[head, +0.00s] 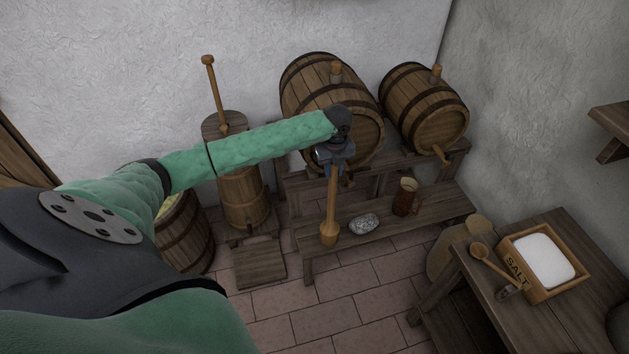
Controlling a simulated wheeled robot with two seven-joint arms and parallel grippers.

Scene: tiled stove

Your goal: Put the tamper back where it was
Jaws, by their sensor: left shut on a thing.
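The wooden tamper (331,207) hangs upright, with its thick head down, in the middle of the head view. My left gripper (335,163) is shut on the upper end of its handle. The tamper's head is in front of or on the low bench (440,208), left of a grey stone (363,224); I cannot tell whether it touches the bench. My left arm comes in from the left and hides part of the large barrel. My right gripper is not in view.
Two barrels, a large one (305,90) and a smaller one (425,105), lie on a rack. A mug (405,196) stands on the bench. A wooden churn (242,195) and an open tub (184,236) stand left. A salt box (541,292) and spoon (479,251) lie on the right table.

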